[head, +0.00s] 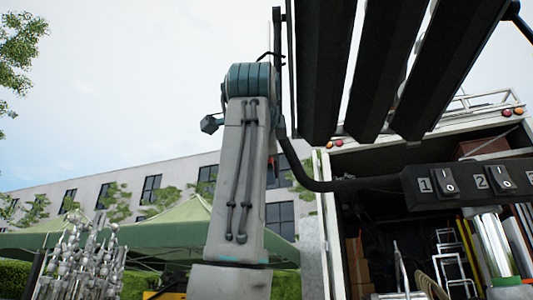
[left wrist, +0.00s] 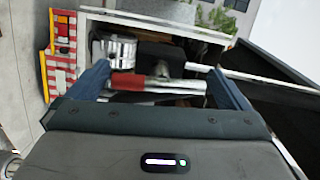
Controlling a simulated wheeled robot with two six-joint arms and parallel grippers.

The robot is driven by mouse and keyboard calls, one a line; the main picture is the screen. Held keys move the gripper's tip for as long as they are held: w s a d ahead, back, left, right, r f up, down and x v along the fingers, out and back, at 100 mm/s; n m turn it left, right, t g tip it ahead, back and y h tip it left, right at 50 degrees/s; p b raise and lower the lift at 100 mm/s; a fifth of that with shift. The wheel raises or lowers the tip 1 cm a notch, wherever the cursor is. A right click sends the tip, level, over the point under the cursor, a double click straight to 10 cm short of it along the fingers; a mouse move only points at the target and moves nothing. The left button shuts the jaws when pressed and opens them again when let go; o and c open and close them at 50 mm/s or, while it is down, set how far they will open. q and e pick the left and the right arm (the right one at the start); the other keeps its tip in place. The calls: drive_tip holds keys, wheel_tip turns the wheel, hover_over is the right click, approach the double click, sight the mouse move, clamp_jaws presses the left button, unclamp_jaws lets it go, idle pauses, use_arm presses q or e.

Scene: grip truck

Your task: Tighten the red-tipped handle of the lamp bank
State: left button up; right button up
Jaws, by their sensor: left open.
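The lamp bank (head: 385,75) shows as long dark panels at the upper right of the head view, with a dark bar and a switch box below. The red-tipped handle (left wrist: 140,82) shows in the left wrist view, lying sideways across the space between my left fingers. Its red end is toward the left finger and its metal part runs right. My left gripper (left wrist: 160,74) is open around the handle's line; I cannot tell whether a finger touches it. In the head view my left gripper is hidden or out of frame. My right gripper is not in view.
The switch box (head: 470,183) carries numbered switches. Behind it stands an open truck (head: 335,215) with ladders and boxes inside. Green tents (head: 180,232) and a pale building (head: 130,190) are further back. Metal stands (head: 75,260) are at the lower left.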

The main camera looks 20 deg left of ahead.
use_arm(q)
drive_tip(key=b+v, duration=0.3)
drive_tip(key=v, duration=0.7)
drive_tip(key=shift+s+b, duration=0.15)
drive_tip(key=shift+b, duration=0.15)
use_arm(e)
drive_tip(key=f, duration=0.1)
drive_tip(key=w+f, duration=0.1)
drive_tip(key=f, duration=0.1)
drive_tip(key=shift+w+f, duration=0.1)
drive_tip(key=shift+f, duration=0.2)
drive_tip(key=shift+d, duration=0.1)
